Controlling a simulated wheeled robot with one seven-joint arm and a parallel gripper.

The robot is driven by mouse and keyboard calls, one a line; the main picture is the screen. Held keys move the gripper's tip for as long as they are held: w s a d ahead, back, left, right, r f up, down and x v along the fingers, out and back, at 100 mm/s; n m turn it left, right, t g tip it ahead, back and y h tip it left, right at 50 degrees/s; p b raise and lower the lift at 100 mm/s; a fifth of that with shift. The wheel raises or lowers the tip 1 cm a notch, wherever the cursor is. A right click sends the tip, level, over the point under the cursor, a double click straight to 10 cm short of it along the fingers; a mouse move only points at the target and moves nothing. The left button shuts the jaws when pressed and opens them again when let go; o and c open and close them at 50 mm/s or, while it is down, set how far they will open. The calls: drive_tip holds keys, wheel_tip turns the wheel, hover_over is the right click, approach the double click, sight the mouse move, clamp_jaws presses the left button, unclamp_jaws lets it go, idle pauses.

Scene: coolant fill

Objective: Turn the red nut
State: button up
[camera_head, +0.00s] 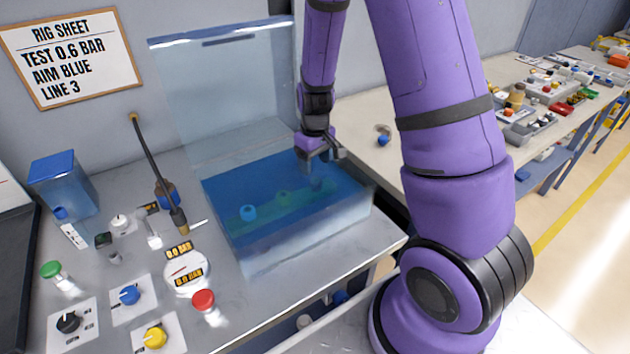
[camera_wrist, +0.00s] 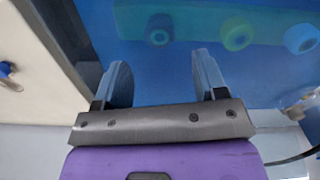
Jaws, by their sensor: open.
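My gripper (camera_head: 318,160) is open and empty, pointing down at the right part of the clear tank (camera_head: 310,235) of blue liquid. In the wrist view its two fingers (camera_wrist: 163,75) are spread apart over the blue. Three round fittings sit in a row on a greenish bar (camera_wrist: 190,22) under the liquid: a dark bluish-purple one (camera_wrist: 158,30) ahead of the gap between the fingers, a green one (camera_wrist: 236,36) and a light blue one (camera_wrist: 301,39). The liquid tints them, and none looks plainly red. I cannot tell whether the fingertips touch the liquid.
A clear panel (camera_head: 225,90) stands behind the tank. Left of it are a red knob (camera_head: 203,300), a yellow knob (camera_head: 155,337), a blue knob (camera_head: 129,295), a green knob (camera_head: 51,270) and gauges (camera_head: 187,273). A leaning rod (camera_head: 155,170) stands behind them.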

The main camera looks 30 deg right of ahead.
sight(315, 180)
drive_tip(key=shift+f, duration=3.45)
drive_tip(key=c, duration=0.9)
